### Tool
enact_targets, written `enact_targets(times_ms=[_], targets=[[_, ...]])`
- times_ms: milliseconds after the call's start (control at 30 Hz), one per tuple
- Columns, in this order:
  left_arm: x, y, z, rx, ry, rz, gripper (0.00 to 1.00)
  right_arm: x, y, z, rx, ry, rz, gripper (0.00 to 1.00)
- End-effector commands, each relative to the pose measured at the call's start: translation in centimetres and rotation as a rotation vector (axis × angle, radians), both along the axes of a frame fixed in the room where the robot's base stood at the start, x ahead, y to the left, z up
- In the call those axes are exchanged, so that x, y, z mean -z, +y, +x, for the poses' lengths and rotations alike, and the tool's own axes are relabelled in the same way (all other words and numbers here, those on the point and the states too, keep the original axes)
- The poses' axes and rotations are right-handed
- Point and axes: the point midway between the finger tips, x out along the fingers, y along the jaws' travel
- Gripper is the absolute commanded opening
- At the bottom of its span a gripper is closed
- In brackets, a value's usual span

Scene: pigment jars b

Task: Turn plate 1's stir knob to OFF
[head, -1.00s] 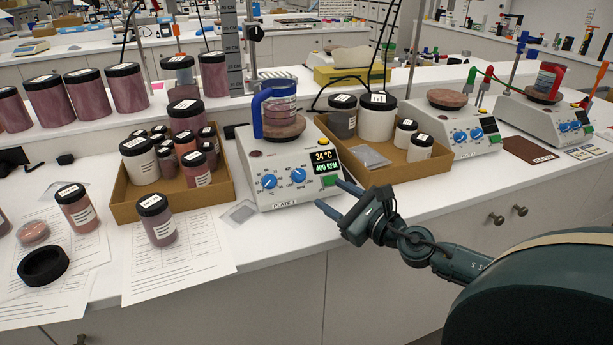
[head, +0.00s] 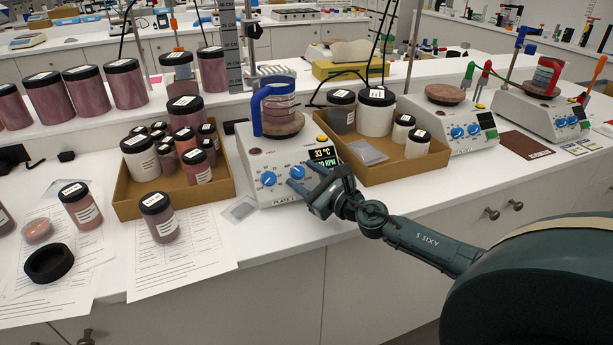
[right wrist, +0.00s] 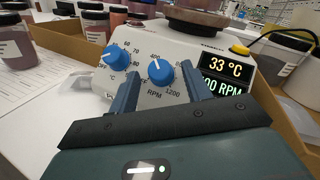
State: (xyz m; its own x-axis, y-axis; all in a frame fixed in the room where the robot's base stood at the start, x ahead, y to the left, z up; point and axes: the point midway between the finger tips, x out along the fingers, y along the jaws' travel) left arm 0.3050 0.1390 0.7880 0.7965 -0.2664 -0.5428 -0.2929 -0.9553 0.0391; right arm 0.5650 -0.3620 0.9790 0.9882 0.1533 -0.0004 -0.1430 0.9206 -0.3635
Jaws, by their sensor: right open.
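Plate 1 (head: 247,150) is a white hotplate with two blue knobs on its sloped front. The stir knob (right wrist: 160,73) is the right one, beside the RPM scale; its white mark points up, near 400. It also shows in the head view (head: 297,172). The temperature knob (right wrist: 118,60) is on its left. The display (right wrist: 224,75) reads 33 °C; the first RPM digit is hidden by a finger. My right gripper (right wrist: 159,84) is open, its fingers on either side of the stir knob; I cannot tell whether they touch it. My left gripper is not in view.
A yellow button (right wrist: 240,48) sits above the display.

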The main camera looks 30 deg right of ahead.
Motion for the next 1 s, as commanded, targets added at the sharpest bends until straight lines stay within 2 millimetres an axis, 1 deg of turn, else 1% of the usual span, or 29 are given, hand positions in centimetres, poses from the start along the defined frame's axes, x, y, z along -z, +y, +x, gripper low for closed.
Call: enact_targets(times_ms=[67, 600, 633, 767, 1000], targets=[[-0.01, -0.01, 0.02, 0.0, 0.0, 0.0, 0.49, 0.01, -0.01, -0.01, 0.0, 0.0, 0.0, 0.49], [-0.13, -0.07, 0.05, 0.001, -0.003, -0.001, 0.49, -0.01, -0.02, -0.04, 0.0, 0.0, 0.0, 0.05], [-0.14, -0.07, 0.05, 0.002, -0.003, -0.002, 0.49, -0.01, -0.02, -0.04, 0.0, 0.0, 0.0, 0.04], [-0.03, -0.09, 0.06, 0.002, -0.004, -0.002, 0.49, 0.02, -0.06, -0.03, -0.004, 0.001, -0.004, 0.04], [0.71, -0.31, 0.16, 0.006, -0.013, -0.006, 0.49, 0.17, -0.26, 0.01, -0.05, 0.011, -0.055, 0.04]])
